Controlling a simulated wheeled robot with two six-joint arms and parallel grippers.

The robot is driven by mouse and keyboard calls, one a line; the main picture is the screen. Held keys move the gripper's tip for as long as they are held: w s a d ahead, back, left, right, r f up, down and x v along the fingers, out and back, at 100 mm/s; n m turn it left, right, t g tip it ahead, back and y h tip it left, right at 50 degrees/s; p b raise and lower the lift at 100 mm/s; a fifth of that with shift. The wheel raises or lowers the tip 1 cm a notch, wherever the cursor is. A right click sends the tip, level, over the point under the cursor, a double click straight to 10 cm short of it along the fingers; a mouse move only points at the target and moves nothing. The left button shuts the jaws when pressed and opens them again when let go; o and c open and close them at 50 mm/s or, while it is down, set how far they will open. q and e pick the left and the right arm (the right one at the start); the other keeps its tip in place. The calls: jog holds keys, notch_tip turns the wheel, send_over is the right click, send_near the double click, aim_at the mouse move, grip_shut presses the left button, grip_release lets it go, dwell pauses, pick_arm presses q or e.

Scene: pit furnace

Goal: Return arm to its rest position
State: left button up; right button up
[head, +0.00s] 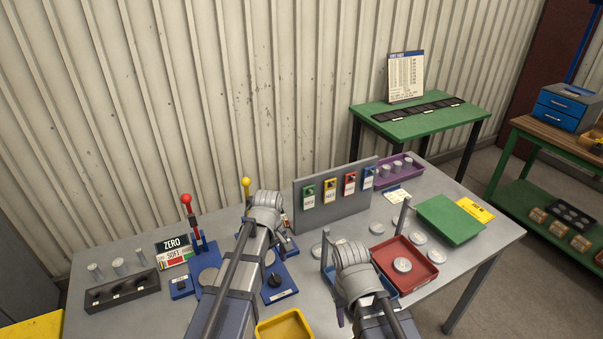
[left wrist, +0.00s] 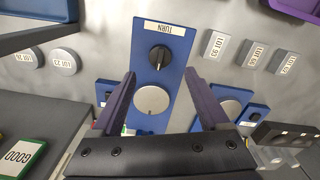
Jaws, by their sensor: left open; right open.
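My left arm reaches up from the bottom of the head view over the blue devices, and its gripper (head: 270,212) is largely hidden by its own wrist. In the left wrist view the left gripper (left wrist: 160,74) is open, with two dark purple fingers apart and nothing held. Between and beyond them is a blue panel marked TURN (left wrist: 167,30) with a black knob and a silver disc; it also shows in the head view (head: 286,294). My right gripper (head: 352,258) is over the table by the red tray (head: 427,270), its fingers mostly hidden, with nothing seen held.
A red-knobbed lever (head: 187,202) and a yellow-knobbed lever (head: 246,184) stand upright near the left arm. A grey board (head: 330,214) with coloured tags stands behind. A yellow tray (head: 284,326) lies at the front.

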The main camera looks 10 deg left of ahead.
pick_arm(q)
jog(key=s+d+m+y, duration=0.1)
jog(key=s+d+m, duration=0.9)
jog(key=s+m, duration=0.3)
jog(key=shift+s+d+m, duration=0.15)
jog(key=shift+s+m, duration=0.25)
jog(key=shift+s, duration=0.35)
jog(key=shift+c, duration=0.3)
dwell(0.5)
